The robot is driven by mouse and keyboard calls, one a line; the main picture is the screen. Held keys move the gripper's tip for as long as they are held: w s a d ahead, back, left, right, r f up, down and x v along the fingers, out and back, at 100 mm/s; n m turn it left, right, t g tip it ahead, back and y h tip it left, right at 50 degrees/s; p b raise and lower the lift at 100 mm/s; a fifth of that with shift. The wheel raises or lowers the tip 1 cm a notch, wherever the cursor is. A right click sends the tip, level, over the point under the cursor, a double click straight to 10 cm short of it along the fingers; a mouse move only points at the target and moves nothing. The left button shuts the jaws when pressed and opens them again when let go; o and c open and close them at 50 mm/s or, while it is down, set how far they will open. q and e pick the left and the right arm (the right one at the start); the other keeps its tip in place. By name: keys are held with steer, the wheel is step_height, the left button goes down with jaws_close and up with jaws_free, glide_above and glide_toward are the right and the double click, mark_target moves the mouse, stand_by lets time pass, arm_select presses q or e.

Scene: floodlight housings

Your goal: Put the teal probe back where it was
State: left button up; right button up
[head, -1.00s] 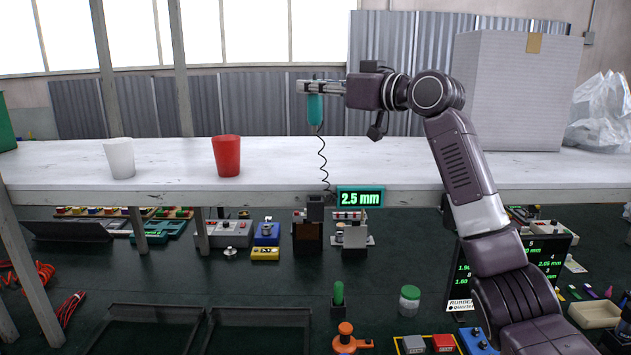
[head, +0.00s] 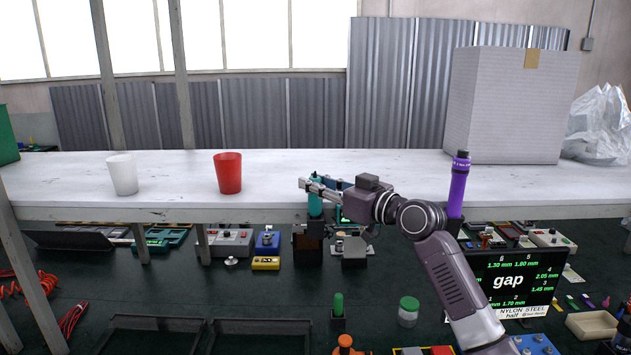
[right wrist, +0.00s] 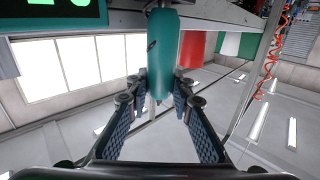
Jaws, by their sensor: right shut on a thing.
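The teal probe (head: 314,205) is upright in my right gripper (head: 318,188), whose fingers are shut around it. It stands at the front edge of the white table, directly above a dark holder (head: 308,247). The probe's lower end meets or overlaps the holder's top; I cannot tell whether it is seated. In the right wrist view the probe (right wrist: 163,55) is between the two ridged fingers. A small display is mostly hidden behind my right gripper; part of it shows in the right wrist view (right wrist: 55,14). My left gripper is not in view.
A white cup (head: 122,175) and a red cup (head: 228,174) stand on the table to the left. A purple cylinder (head: 458,190) stands upright right of my right arm, before a large box (head: 510,105). Several devices crowd the dark surface below. The table between red cup and probe is clear.

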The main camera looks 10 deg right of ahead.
steer(key=shift+f, duration=0.25)
steer(key=o, duration=1)
steer(key=shift+f, duration=0.1)
steer(key=shift+s+d+f, duration=0.1)
steer(key=shift+f, duration=0.1)
steer(key=shift+r+b+v, duration=0.15)
steer(key=shift+b+v, duration=1.05)
steer(key=shift+v, duration=0.7)
steer(key=shift+r+b+v, duration=0.1)
steer(key=shift+b+v, duration=1.1)
steer(key=shift+v, duration=0.75)
